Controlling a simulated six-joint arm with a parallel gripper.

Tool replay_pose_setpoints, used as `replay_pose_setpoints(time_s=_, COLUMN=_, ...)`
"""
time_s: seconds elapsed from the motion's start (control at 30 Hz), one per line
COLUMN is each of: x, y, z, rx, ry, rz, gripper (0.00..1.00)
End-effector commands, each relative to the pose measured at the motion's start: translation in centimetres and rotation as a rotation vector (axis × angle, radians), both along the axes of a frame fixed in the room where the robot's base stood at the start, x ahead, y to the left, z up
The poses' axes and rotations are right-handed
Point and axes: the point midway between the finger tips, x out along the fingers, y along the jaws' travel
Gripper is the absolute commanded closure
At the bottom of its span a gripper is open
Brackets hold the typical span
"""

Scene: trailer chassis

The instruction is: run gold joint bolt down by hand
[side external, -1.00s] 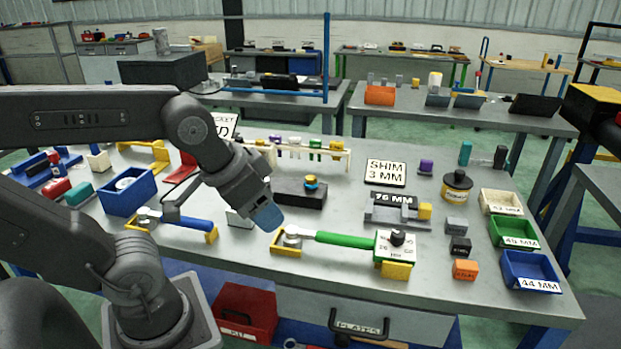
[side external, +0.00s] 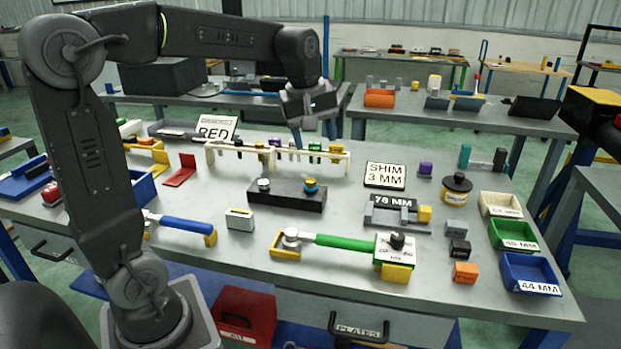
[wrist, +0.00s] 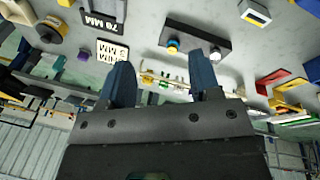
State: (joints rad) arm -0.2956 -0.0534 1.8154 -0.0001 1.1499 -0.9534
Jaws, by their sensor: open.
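A black block (side external: 285,195) lies mid-bench with a gold piece with a blue top (side external: 310,187) on its right end and a silver-topped piece (side external: 264,185) on its left. The gold piece also shows in the wrist view (wrist: 172,46). Behind the block, a cream rack (side external: 228,151) holds several coloured bolts, including yellow-gold ones (side external: 335,149). Which gold part is the joint bolt I cannot tell. My gripper (side external: 315,140) points down near the rack's right half, fingers apart, with nothing seen between them; it also shows in the wrist view (wrist: 162,65).
A green-handled wrench (side external: 343,241) and a blue-handled one (side external: 185,225) lie along the front. Bare bench shows between the block and the green-handled wrench.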

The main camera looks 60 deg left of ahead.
Motion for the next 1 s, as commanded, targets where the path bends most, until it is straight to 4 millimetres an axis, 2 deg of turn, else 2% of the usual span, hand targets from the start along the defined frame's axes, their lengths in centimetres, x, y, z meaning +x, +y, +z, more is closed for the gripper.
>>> replay_pose_setpoints(time_s=0.03, x=1.8, y=2.1, z=-0.6, rx=-0.029, ry=0.026, rz=0.131, gripper=0.43)
replay_pose_setpoints(time_s=0.2, x=6.2, y=8.5, z=-2.8, rx=-0.111, ry=0.089, rz=0.565, gripper=0.43)
replay_pose_setpoints(time_s=0.3, x=7.8, y=12.0, z=-4.5, rx=-0.144, ry=0.121, rz=0.784, gripper=0.43)
replay_pose_setpoints(time_s=0.43, x=8.9, y=15.1, z=-6.3, rx=-0.169, ry=0.146, rz=0.987, gripper=0.43)
replay_pose_setpoints(time_s=0.57, x=9.3, y=16.6, z=-7.2, rx=-0.180, ry=0.159, rz=1.086, gripper=0.43)
replay_pose_setpoints(time_s=0.77, x=9.4, y=16.8, z=-8.9, rx=-0.181, ry=0.164, rz=1.106, gripper=0.43)
replay_pose_setpoints(time_s=1.0, x=9.3, y=16.7, z=-13.6, rx=-0.182, ry=0.165, rz=1.104, gripper=0.43)
